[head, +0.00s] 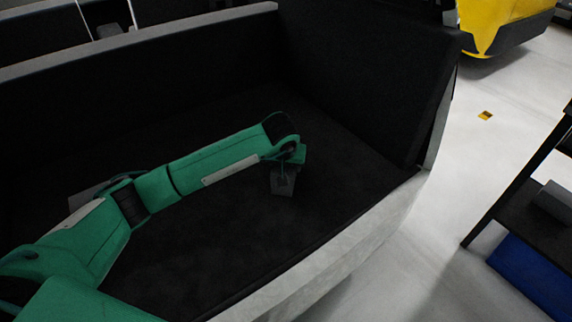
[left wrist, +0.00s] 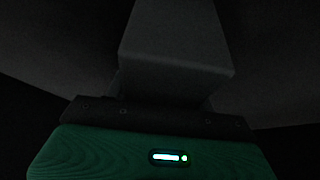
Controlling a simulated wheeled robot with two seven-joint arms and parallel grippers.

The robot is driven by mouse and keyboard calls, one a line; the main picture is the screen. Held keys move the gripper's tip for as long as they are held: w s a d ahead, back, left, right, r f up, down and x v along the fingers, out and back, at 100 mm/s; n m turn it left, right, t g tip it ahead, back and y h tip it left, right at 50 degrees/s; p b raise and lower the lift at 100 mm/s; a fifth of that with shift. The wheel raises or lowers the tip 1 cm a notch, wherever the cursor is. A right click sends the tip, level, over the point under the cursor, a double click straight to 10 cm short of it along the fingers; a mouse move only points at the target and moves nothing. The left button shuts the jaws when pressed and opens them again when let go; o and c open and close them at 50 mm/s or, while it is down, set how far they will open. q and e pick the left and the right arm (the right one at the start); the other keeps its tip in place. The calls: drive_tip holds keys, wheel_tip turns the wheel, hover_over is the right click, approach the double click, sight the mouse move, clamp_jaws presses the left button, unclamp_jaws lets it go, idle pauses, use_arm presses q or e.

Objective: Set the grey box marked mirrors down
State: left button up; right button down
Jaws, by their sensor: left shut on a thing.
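My left gripper (head: 286,166) is inside a dark, carpeted load space, at the end of the green arm. It is shut on a small grey box (head: 283,185), which shows just below the gripper in the head view. In the left wrist view the box (left wrist: 176,45) fills the upper middle, dim and grey, and its near end sits at the gripper. No marking on the box is readable. I cannot tell whether its underside touches the dark floor (head: 240,240). My right gripper is not in view.
Another grey object (head: 88,195) is partly hidden behind my left arm. Dark walls (head: 350,70) close the back and right, and a pale sill (head: 350,245) edges the front. Dark floor around the held box is clear. A shelf unit (head: 530,205) stands outside at right.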

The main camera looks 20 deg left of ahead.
use_arm(q)
drive_tip(key=o, duration=1.2)
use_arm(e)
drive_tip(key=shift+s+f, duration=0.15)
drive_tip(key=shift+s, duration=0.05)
use_arm(q)
drive_tip(key=shift+r, duration=0.1)
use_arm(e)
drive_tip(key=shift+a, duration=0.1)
use_arm(q)
drive_tip(key=shift+r, duration=0.25)
drive_tip(key=v, duration=1.1)
drive_tip(key=shift+s+r+p, duration=0.1)
drive_tip(key=shift+s+p, duration=0.1)
drive_tip(key=shift+p, duration=0.15)
drive_tip(key=shift+r, duration=0.15)
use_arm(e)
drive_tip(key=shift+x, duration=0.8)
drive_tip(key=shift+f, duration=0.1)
